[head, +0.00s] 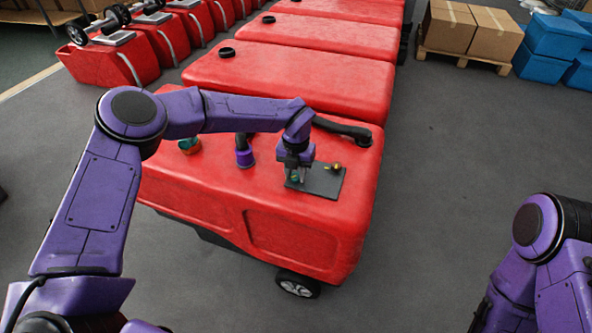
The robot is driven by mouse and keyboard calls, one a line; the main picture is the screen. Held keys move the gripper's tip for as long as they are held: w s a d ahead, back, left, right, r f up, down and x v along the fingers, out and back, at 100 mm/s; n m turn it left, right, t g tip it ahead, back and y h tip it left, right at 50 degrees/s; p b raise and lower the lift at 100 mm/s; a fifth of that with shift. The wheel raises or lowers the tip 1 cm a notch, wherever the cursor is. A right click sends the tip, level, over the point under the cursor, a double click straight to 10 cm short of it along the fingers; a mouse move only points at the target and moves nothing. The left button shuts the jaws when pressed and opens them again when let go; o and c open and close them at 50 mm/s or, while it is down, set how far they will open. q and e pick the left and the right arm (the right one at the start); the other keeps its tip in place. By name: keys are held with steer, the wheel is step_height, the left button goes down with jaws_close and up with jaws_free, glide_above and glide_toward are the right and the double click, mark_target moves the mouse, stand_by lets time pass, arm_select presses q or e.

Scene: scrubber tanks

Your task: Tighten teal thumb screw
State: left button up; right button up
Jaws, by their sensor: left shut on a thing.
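The teal thumb screw (295,179) shows as a small teal spot low between the fingers of my left gripper (295,175). It is at the left part of a dark grey plate (323,184) on top of the nearest red tank (215,190). My left gripper points down and is shut on the screw. The fingers hide most of the screw, so I cannot tell how far in it sits. My right arm shows at the lower right, but its gripper is out of view.
A small brass-coloured fitting (334,168) sits on the plate's right part. A black handle (343,129), a purple-based fitting (245,157) and a teal-and-orange cap (189,146) are also on the tank. More red tanks stand behind. Cardboard boxes (470,30) stand at the back right. The right floor is clear.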

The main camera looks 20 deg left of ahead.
mark_target(295, 175)
arm_select(q)
steer(key=m+p, duration=0.1)
steer(key=m, duration=0.3)
steer(key=shift+r+m, duration=0.15)
steer(key=shift+m, duration=0.15)
steer(key=shift+w+a+m+p, duration=0.15)
steer(key=shift+m+p, duration=0.45)
steer(key=shift+m, duration=1.9)
steer(key=o, duration=0.9)
steer(key=shift+o, duration=0.8)
steer(key=shift+r, duration=0.4)
step_height(295, 175, up, 10)
steer(key=b, duration=0.1)
steer(key=shift+b, duration=0.35)
